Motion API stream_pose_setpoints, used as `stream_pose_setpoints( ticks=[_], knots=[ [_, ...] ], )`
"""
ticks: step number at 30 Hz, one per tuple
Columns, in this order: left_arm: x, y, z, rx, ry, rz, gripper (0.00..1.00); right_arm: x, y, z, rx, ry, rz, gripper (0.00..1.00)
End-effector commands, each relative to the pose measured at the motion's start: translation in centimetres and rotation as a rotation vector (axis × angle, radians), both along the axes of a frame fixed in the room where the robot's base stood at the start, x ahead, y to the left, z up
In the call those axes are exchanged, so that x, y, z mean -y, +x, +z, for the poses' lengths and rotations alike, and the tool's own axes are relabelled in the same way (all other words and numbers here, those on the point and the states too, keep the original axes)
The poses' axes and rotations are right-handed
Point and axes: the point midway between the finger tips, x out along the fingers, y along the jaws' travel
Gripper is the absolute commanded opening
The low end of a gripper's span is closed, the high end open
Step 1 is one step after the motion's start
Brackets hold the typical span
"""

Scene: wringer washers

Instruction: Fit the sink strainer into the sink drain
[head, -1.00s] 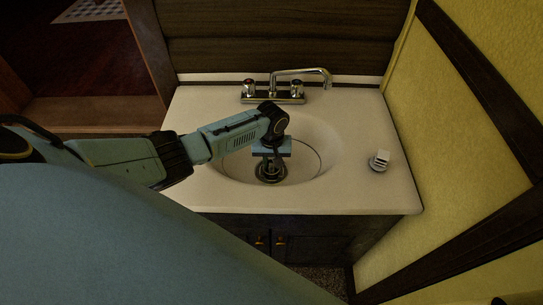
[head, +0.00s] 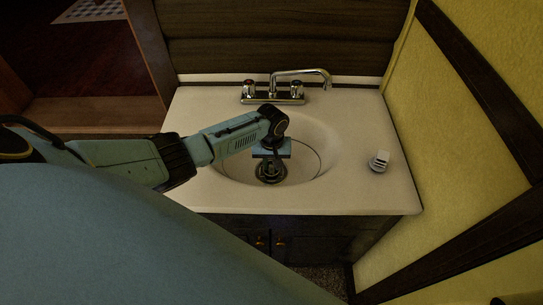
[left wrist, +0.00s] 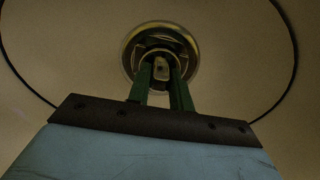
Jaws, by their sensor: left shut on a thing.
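The sink strainer (left wrist: 162,69) is held between the fingers of my left gripper (left wrist: 163,84). In the left wrist view the gripper is shut on the strainer's upper part. The strainer is over the round metal sink drain (left wrist: 188,60), roughly centred within its rim. In the head view the left gripper (head: 271,168) points down into the basin, over the drain (head: 272,179). The fingers and gripper body hide much of the strainer, so I cannot tell if it is seated or just above the drain. My right gripper is not in view.
The white sink basin (head: 315,135) is set in a pale counter (head: 210,120). A chrome faucet (head: 290,85) stands behind it. A small ribbed metal-looking item (head: 379,160) sits on the counter at right, by the yellow wall (head: 450,110).

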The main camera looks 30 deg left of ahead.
Motion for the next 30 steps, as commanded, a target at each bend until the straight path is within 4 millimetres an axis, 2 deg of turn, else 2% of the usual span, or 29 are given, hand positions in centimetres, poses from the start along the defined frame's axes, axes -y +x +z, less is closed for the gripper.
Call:
stream_pose_setpoints(
  ticks=[18, 30],
  knots=[
    [0.1, 0.0, -0.5, 0.000, 0.000, -0.001, 0.00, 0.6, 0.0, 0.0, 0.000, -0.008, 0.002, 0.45],
    [0.0, 0.0, -0.5, 0.000, 0.000, -0.001, 0.00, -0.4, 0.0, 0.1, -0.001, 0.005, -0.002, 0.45]
  ],
)
